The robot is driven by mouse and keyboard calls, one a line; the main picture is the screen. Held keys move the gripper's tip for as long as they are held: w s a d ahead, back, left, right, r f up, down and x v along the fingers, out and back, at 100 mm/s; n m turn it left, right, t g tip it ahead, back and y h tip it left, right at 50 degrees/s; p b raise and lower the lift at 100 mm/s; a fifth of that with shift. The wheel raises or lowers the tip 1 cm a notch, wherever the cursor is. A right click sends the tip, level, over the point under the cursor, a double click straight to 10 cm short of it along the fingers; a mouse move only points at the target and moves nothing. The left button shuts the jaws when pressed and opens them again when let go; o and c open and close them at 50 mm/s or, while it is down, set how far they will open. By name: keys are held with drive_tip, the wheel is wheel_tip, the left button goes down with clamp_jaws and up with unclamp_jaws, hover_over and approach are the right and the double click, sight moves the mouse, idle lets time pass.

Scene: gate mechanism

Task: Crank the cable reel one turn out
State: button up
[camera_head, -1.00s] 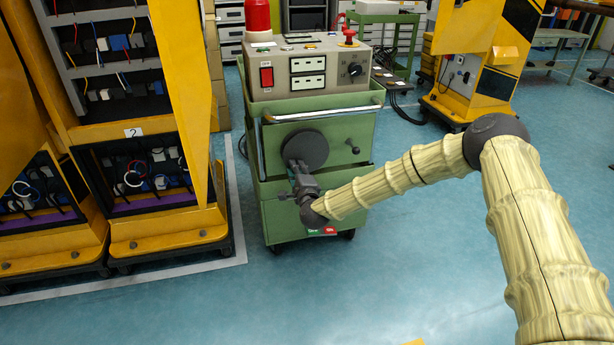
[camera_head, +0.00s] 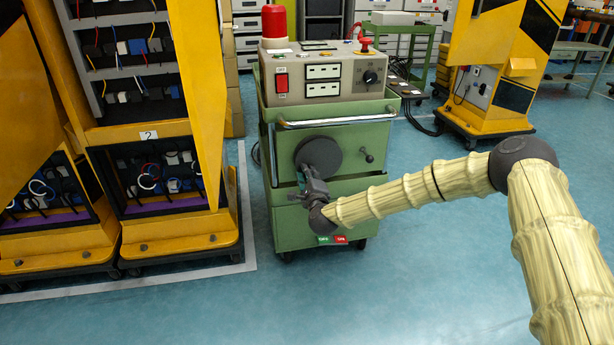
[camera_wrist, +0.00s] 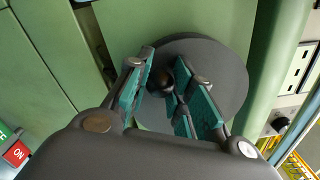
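The cable reel (camera_head: 322,150) is a dark grey disc on the front of the green cart. In the wrist view the disc (camera_wrist: 228,68) fills the upper middle. My gripper (camera_head: 307,172) is at the disc's lower left edge. In the wrist view my gripper (camera_wrist: 166,68) has its teal-padded fingers on either side of a small dark round knob (camera_wrist: 162,83) in front of the disc. Whether the pads press on the knob cannot be told. The fingers hide part of the disc and the knob's base.
The green cart (camera_head: 352,188) carries a control box (camera_head: 338,92) with a red beacon (camera_head: 274,22). A small dark handle (camera_head: 367,156) sticks out right of the reel. A yellow cabinet (camera_head: 172,244) stands close on the left. Blue floor (camera_head: 420,255) is free in front.

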drive_tip(key=o, duration=0.4)
drive_tip(key=s+d, duration=0.2)
drive_tip(key=s, duration=1)
drive_tip(key=shift+d, duration=0.15)
